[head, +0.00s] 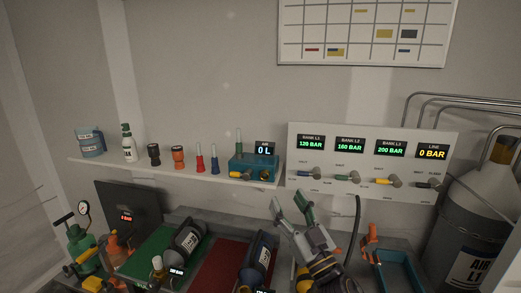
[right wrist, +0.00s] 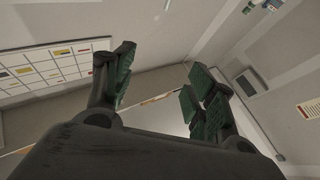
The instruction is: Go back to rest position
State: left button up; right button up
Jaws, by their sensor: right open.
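My right gripper (head: 288,208) is raised in front of the wall, below and left of the valve panel, with its fingers pointing up. Its two green-padded fingers stand apart with nothing between them. The right wrist view shows the same open gripper (right wrist: 160,85) against wall and ceiling, empty. My left gripper does not show in either view.
A valve panel (head: 372,155) with bank readouts is on the wall. A shelf (head: 130,166) holds small bottles and a blue box (head: 252,168). Below are a green mat (head: 148,252), a red mat (head: 212,268), dark cylinders, a blue tray (head: 398,284) and a large tank (head: 470,235).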

jog(key=s+d+f+m+g+h, duration=0.25)
jog(key=d+f+h, duration=0.2)
jog(key=f, duration=0.35)
jog(key=s+d+f+m+g+h, duration=0.1)
jog(key=d+f+m+g+h, duration=0.15)
jog(key=d+f, duration=0.4)
jog(key=s+d+f+m+g+h, duration=0.1)
jog(key=d+f+g+h, duration=0.25)
jog(key=f, duration=0.55)
jog(key=s+f+n+g, duration=0.1)
jog(key=s+f+g, duration=0.4)
jog(key=s, duration=0.4)
jog(key=s+f+n+g, duration=0.1)
jog(key=s+f+g, duration=0.3)
jog(key=s+f, duration=0.4)
jog(key=s+f+g, duration=0.1)
jog(key=s+f, duration=0.1)
jog(key=f, duration=1.4)
jog(key=s+f, duration=0.2)
jog(key=f, duration=1.4)
jog(key=s+d+f, duration=0.2)
jog(key=s+f, duration=0.8)
jog(key=s, duration=0.1)
jog(key=s+d+f+g, duration=0.1)
jog(key=s+d+f, duration=0.1)
jog(key=s+f, duration=0.8)
jog(key=shift+s+d, duration=0.3)
jog(key=shift+s, duration=0.25)
jog(key=shift+f, duration=0.1)
